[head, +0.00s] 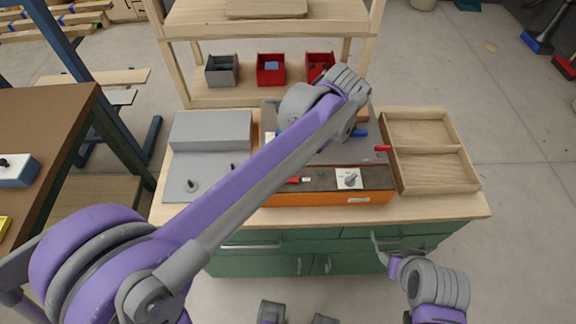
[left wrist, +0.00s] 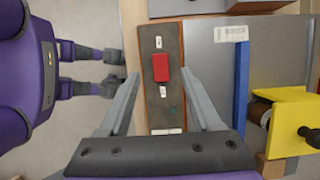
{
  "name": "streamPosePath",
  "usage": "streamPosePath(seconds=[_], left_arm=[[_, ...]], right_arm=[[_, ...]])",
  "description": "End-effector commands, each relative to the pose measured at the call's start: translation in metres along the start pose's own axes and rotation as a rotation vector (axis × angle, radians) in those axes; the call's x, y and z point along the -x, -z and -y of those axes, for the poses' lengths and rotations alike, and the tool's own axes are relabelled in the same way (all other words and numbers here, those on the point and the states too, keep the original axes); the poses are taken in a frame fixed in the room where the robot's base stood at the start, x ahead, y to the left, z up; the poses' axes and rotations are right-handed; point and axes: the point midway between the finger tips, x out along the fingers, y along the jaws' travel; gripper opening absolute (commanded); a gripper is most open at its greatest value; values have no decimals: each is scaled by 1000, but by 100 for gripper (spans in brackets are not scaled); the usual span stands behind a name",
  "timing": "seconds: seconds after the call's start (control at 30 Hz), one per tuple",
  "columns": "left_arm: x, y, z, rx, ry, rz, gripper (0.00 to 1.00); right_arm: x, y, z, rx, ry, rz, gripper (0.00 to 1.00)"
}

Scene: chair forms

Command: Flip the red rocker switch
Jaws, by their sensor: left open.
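The red rocker switch (left wrist: 160,67) sits on a dark panel strip (left wrist: 147,30) in the left wrist view, with small white labels at its two ends. In the head view the red switch (head: 293,180) shows just below my left forearm, on the dark top of an orange-sided box (head: 325,200). My left gripper (left wrist: 159,75) is open and empty. Its fingertips lie either side of the switch in the left wrist view, apart from it; the height above it is unclear. My right gripper (head: 386,246) is low in front of the bench; its jaw state is unclear.
A wooden tray (head: 470,178) stands right, a grey panel (head: 205,185) left. The left wrist view shows a blue bar (left wrist: 241,90) and a yellow block (left wrist: 285,125) nearby. Bins (head: 271,77) stand behind.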

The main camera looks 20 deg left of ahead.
Motion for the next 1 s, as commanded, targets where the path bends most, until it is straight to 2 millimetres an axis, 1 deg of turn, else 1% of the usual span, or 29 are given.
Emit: streamPosePath(seconds=[0.03, 0.1, 0.2, 0.3, 0.87, 0.93, 1.0], left_arm=[[11, 0, 0, -2, 0, 0, 65], [22, 0, 0, 0, 0, 0, 65], [34, 0, 0, 0, -1, 1, 65], [40, 0, 0, 0, -1, 1, 65], [41, -1, 0, 2, -1, 0, 65], [40, -4, -2, 21, 3, -10, 65], [35, -11, -6, 71, 10, -35, 65]], right_arm=[[1, 1, 0, 0, 0, -1, 50], [2, 1, 0, 0, 0, -1, 50], [2, 2, 0, 0, 0, -1, 50], [2, 2, 0, 0, 0, -1, 50], [2, 2, 0, 0, 0, -1, 50], [3, 2, 0, 0, 0, -2, 50], [4, 3, 0, 0, 0, -2, 50]])
